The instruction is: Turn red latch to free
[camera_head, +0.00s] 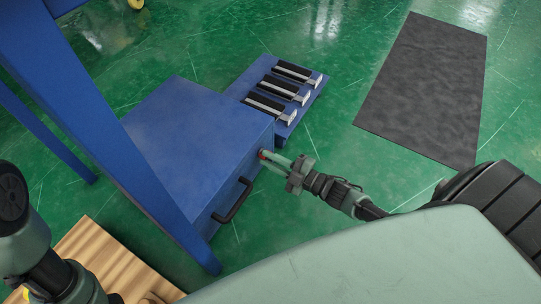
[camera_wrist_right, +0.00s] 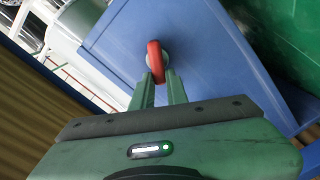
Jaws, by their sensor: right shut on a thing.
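The red latch (camera_wrist_right: 155,62) shows in the right wrist view as a red bar on a grey round base, on the face of the blue box (camera_wrist_right: 205,60). In the head view the red latch (camera_head: 262,154) is a small red spot on the right side of the blue box (camera_head: 190,130). My right gripper (camera_head: 267,157) is shut on the latch, its fingertips at the lower part of the bar in the right wrist view (camera_wrist_right: 158,82). The fingers partly hide the latch. My left arm shows at the lower left of the head view, but its gripper fingers are not visible.
A black handle (camera_head: 233,201) sticks out from the same box side, near the right gripper. A blue rack (camera_head: 285,85) with black-and-silver pieces stands behind the box. Blue frame legs rise at left. A wooden surface (camera_head: 95,262) is at lower left. A dark mat (camera_head: 428,85) lies on open green floor.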

